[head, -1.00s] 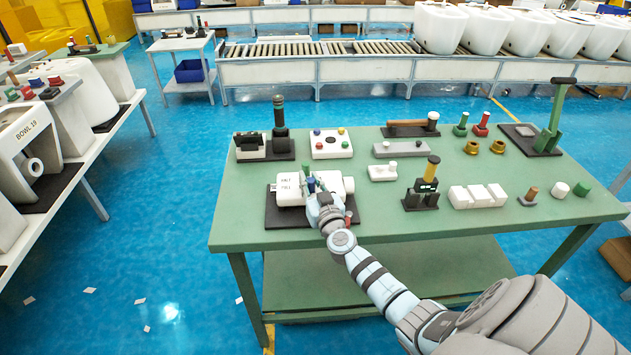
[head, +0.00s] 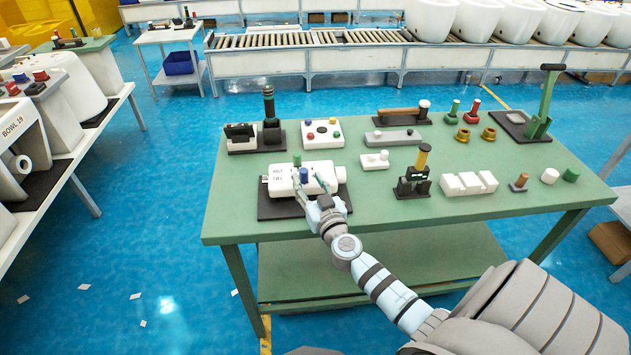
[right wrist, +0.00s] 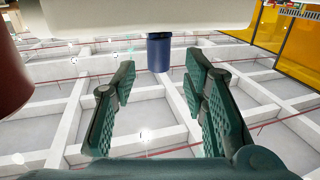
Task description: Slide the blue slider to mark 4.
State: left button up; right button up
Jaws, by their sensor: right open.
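The white control box (head: 325,170) lies on a dark mat at the front left of the green table, with printed row labels at its left end. The blue slider (head: 304,174) stands up from it, and a green slider (head: 297,160) is behind. My right gripper (head: 311,188) is at the front of the box, open, close to the blue slider. In the right wrist view, the blue slider (right wrist: 158,53) sits just beyond the gap between my open fingers (right wrist: 160,82), roughly centred, untouched. A red part (right wrist: 12,75) is at left there. Mark 4 is not legible. My left gripper is not visible.
A white button box (head: 322,135) and a dark stand (head: 270,130) are behind the white box. A grey block (head: 392,138), a small white block (head: 374,160) and a black holder (head: 414,180) are to the right. The table's front edge is close below my wrist.

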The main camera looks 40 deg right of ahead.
jog(key=v, duration=0.7)
jog(key=shift+s, duration=0.25)
jog(key=shift+a+r, duration=0.1)
